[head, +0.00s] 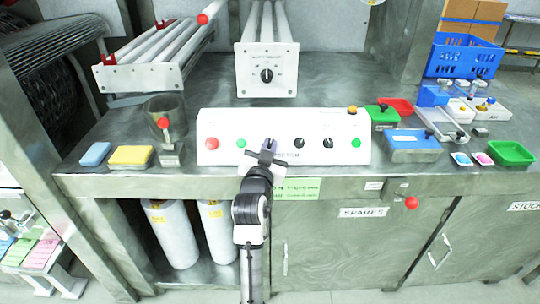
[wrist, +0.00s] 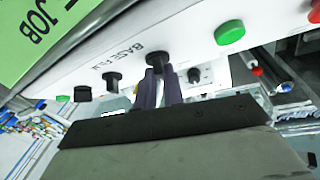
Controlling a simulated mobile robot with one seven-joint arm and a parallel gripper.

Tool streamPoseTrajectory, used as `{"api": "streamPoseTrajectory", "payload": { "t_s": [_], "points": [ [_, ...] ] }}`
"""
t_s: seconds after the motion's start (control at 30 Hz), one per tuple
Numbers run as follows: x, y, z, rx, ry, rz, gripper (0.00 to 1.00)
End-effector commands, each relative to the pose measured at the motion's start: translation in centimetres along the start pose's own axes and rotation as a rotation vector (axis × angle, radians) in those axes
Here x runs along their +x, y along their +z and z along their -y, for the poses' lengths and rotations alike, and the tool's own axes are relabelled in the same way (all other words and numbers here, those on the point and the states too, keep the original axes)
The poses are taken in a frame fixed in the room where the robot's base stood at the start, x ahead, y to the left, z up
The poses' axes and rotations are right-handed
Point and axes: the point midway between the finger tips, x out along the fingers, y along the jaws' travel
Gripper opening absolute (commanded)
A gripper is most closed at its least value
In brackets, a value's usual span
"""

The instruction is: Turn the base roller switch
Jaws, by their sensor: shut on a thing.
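A white control panel (head: 220,128) stands along the front of the bench, with a row of black knobs and coloured buttons. My gripper (head: 268,150) reaches up to it from the front and covers one knob. In the wrist view my gripper (wrist: 160,78) has its two fingers closed around a black rotary knob, taken as the base roller switch (wrist: 157,58). Lettering beside it starts with BASE; the rest is hard to read. The knob's pointer is hidden by the fingers, so its setting cannot be told.
On the same panel are a red button (head: 212,143), green buttons (head: 241,143) and (head: 356,143), and two more black knobs (head: 300,143) and (head: 328,143). A separate box with a dial (head: 267,75) stands behind. Sponges (head: 130,156) and trays (head: 511,152) lie at the sides.

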Motion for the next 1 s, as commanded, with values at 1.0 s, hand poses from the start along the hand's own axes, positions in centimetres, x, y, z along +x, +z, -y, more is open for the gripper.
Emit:
{"api": "streamPoseTrajectory", "payload": {
  "t_s": [1.0],
  "points": [
    [0.04,0.09,0.3,0.18,0.145,0.004,0.13]
  ]
}}
